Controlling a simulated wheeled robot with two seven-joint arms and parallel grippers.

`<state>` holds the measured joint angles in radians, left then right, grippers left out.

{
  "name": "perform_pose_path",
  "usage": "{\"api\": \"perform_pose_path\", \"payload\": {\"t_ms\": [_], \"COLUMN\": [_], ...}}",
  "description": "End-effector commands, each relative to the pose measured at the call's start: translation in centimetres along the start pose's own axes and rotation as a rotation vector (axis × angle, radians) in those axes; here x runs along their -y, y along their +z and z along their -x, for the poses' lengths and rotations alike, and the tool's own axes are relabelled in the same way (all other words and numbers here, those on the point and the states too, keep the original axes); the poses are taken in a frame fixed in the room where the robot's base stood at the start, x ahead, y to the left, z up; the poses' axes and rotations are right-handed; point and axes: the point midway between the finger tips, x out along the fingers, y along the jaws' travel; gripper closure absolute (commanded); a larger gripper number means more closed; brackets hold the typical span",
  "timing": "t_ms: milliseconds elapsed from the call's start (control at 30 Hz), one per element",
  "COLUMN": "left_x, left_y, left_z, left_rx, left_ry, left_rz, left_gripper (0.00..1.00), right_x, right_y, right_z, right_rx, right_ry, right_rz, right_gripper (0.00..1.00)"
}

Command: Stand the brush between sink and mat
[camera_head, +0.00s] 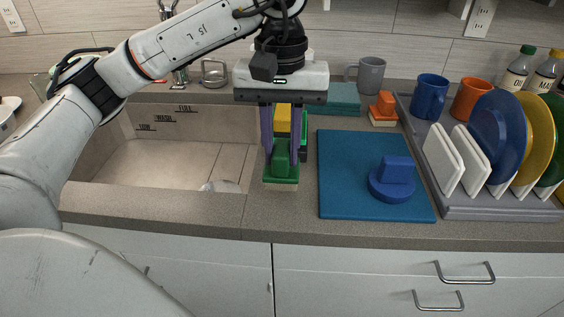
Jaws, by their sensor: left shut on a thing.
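My left gripper (281,150) points down over the counter strip between the sink and the mat. Its two purple fingers are shut on a green brush (282,172). The brush is upright, handle block up and pale bristles down. I cannot tell whether the bristles touch the counter. The sink (165,160) is a basin to the left, with level marks on its back wall. The blue mat (340,185) lies flat to the right, and a blue brush (391,184) stands on it. My right gripper is not in view.
An orange brush (384,106), a grey mug (370,74) and a teal block (343,97) stand behind the mat. A yellow thing (283,118) shows behind the fingers, partly hidden. A grey dish rack (480,212) with plates and mugs is at the right. The front counter strip is clear.

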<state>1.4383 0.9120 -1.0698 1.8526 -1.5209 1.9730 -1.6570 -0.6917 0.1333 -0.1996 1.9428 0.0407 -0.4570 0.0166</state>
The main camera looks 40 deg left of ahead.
Motion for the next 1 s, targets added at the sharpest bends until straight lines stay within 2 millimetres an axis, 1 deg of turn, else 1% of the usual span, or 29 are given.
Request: {"api": "perform_pose_path", "payload": {"t_ms": [33,100,200,433,567,600,700,1000], "left_x": [0.1,0.1,0.0,0.0,0.0,0.0,0.0,0.0], "left_y": [0.0,0.0,0.0,0.0,0.0,0.0,0.0,0.0], "left_z": [-0.8,-1.9,-2.9,-2.9,-3.4,-3.4,-3.3,-3.1], "left_rx": [0.003,0.003,0.001,0.0,0.001,0.001,0.001,0.001], "left_ry": [-0.004,-0.004,-0.001,-0.001,-0.001,-0.001,-0.001,-0.001], "left_rz": [0.0,0.0,-0.002,-0.001,-0.001,-0.001,-0.001,-0.001], "left_gripper": [0.95,0.95,0.95,0.95,0.95,0.74,0.58,0.58], "right_x": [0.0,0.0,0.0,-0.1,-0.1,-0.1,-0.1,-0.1], "right_y": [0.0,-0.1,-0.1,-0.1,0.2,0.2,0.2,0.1], "right_z": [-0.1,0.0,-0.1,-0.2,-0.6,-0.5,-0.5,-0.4], "right_rx": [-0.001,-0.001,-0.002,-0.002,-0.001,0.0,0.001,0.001], "right_ry": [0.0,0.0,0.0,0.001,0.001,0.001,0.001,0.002], "right_rz": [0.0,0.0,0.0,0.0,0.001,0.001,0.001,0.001], "right_gripper": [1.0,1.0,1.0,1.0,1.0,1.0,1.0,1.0]}}
